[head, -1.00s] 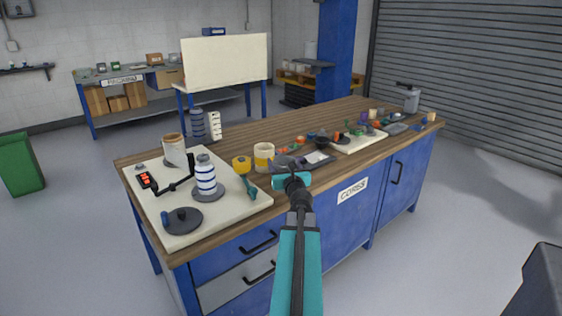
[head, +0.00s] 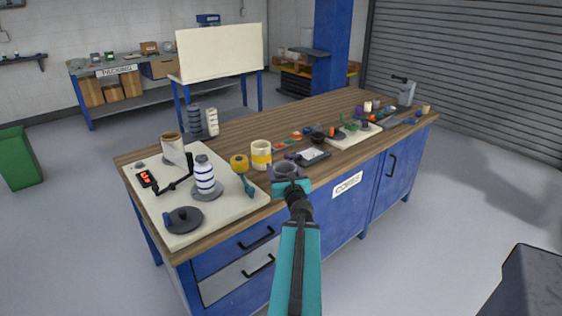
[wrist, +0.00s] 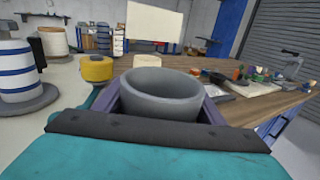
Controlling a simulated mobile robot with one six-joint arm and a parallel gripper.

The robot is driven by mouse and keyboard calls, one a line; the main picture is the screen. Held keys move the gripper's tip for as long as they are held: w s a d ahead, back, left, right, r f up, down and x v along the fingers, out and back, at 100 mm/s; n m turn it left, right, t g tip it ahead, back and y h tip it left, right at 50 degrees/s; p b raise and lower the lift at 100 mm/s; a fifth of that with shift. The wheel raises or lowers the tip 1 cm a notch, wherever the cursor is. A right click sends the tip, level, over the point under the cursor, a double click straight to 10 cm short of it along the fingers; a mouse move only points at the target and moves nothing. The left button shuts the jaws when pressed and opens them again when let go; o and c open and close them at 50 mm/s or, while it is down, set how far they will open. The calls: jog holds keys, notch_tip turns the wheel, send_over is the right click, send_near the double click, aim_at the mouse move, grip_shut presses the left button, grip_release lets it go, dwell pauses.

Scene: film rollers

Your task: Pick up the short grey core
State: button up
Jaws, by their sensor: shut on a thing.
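The short grey core (wrist: 163,98) is a hollow, open-topped ring that fills the middle of the wrist view. My gripper (head: 287,174) is shut on it, with a dark purple finger on each side of the ring. In the head view the grey core (head: 287,168) shows at the end of my arm, by the bench's front edge. Its underside is hidden by my gripper, so I cannot tell how far it is above the bench top.
A yellow roll (head: 239,162) and a white roll with a yellow band (head: 261,154) stand just left of my gripper. A pale board (head: 230,209) at left holds a blue-and-white striped roll (head: 204,176). A dark tray (head: 311,156) lies to the right.

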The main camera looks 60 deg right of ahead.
aim_at(285, 176)
jog(key=p, duration=0.2)
jog(key=shift+s+a+r+p, duration=0.15)
jog(key=shift+a+r+p, duration=0.05)
jog(key=shift+p, duration=0.1)
jog(key=p, duration=0.5)
jog(key=shift+s+a, duration=0.25)
jog(key=shift+a, duration=0.15)
jog(key=s+p, duration=0.1)
jog(key=p, duration=0.3)
jog(key=shift+a+r, duration=0.15)
jog(key=shift+a, duration=0.2)
jog(key=shift+s+a+p, duration=0.15)
jog(key=shift+p, duration=0.85)
jog(key=shift+p+v, duration=1)
jog(key=shift+v, duration=0.3)
